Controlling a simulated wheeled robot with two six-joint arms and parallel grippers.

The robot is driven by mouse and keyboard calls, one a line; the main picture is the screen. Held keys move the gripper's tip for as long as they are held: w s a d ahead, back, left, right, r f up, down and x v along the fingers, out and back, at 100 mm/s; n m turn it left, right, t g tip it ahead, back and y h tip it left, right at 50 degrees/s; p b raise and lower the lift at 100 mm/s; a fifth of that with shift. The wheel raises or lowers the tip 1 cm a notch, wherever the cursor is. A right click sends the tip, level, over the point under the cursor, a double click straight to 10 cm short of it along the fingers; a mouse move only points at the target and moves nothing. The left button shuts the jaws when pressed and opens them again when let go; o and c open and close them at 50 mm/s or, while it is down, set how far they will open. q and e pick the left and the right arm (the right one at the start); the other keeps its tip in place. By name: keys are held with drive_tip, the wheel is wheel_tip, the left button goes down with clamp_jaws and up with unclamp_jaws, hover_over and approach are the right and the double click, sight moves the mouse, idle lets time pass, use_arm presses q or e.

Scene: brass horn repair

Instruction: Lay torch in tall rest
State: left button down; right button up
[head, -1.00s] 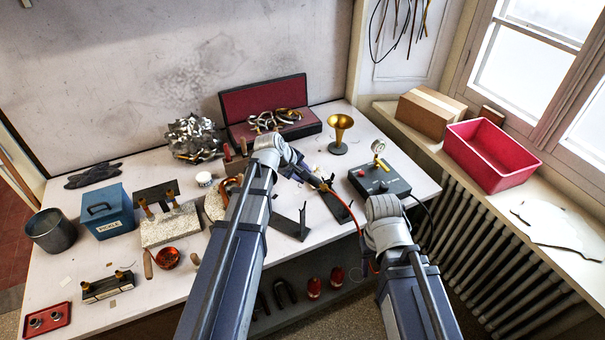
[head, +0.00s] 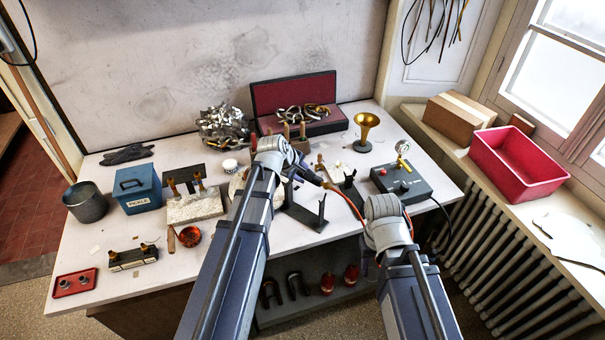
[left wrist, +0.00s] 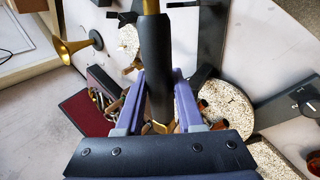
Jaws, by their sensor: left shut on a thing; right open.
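My left gripper (left wrist: 157,85) is shut on the torch, whose dark handle (left wrist: 157,60) stands between its purple fingers. In the head view the torch's orange-brown end (head: 326,185) shows, with an orange hose (head: 347,203) running right. The torch is held above the bench, over the dark stands. The nearer stand (head: 306,218) has a flat base and two uprights, apparently the tall rest. Another dark stand (head: 352,190) is behind it to the right. My left wrist hides part of this area. My right gripper (head: 366,258), open and partly hidden by its wrist, hangs before the bench edge.
A gauge box (head: 402,184) sits right of the stands, with a brass bell (head: 366,128) behind. A red-lined case (head: 330,121) stands at the back. The pickle box (head: 137,190) and a soldering block (head: 196,208) are left. A red bin (head: 520,165) is on the sill.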

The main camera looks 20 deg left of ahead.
use_arm(q)
wheel_tip(320, 180, down, 7)
drive_tip(key=b, duration=0.6)
idle(0.7)
drive_tip(key=shift+c, duration=2.2)
unclamp_jaws()
drive_tip(key=shift+o, duration=0.3)
drive_tip(key=o, duration=0.4)
drive_tip(key=shift+r, duration=0.1)
